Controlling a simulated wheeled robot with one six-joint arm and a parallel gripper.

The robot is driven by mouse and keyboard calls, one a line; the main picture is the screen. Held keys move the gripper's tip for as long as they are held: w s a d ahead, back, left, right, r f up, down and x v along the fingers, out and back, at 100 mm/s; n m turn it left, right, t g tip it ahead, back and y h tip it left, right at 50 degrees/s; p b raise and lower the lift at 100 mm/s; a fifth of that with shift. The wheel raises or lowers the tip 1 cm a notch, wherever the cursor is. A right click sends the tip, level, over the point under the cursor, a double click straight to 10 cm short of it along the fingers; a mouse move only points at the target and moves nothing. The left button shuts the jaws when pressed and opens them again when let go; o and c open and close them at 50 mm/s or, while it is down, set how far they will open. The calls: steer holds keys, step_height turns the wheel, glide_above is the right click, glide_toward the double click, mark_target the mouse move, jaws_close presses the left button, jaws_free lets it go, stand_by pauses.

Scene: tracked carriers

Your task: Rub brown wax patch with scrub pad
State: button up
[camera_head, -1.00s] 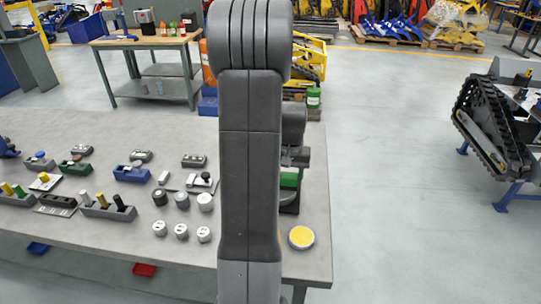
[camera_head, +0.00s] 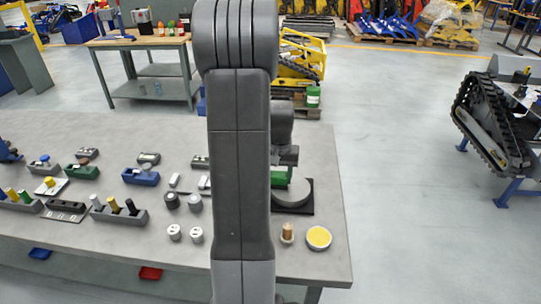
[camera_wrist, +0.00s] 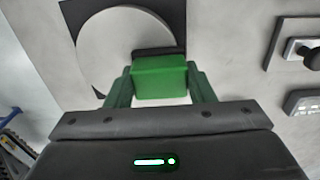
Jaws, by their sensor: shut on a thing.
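A green block-shaped scrub pad (camera_wrist: 160,78) with a dark far edge is held between the green fingers of my gripper (camera_wrist: 160,72). In the wrist view the pad overlaps the lower right of a pale grey disc (camera_wrist: 105,45) on a black square mat (camera_wrist: 178,20). I cannot tell whether the pad touches the disc. In the head view the pad (camera_head: 281,177) shows partly behind my arm, beside the disc (camera_head: 295,196). I see no brown patch on the visible part of the disc; part is covered by pad and gripper.
A yellow-topped round tin (camera_head: 319,238) and a small brown-topped item (camera_head: 287,233) stand near the table's front right corner. Several grey cylinders and coloured holders fill the table (camera_head: 330,190) to the left.

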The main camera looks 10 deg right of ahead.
steer(key=r, duration=0.1)
steer(key=r+p, duration=0.1)
steer(key=shift+w+a+r, duration=0.15)
steer(key=shift+a+r, duration=0.15)
steer(key=shift+s+d+r+p, duration=0.2)
steer(key=shift+r+p, duration=0.1)
steer(key=shift+p, duration=0.2)
steer(key=shift+r, duration=0.35)
steer(key=shift+r+p, duration=1.7)
steer(key=shift+r, duration=0.4)
steer(key=shift+f, duration=0.1)
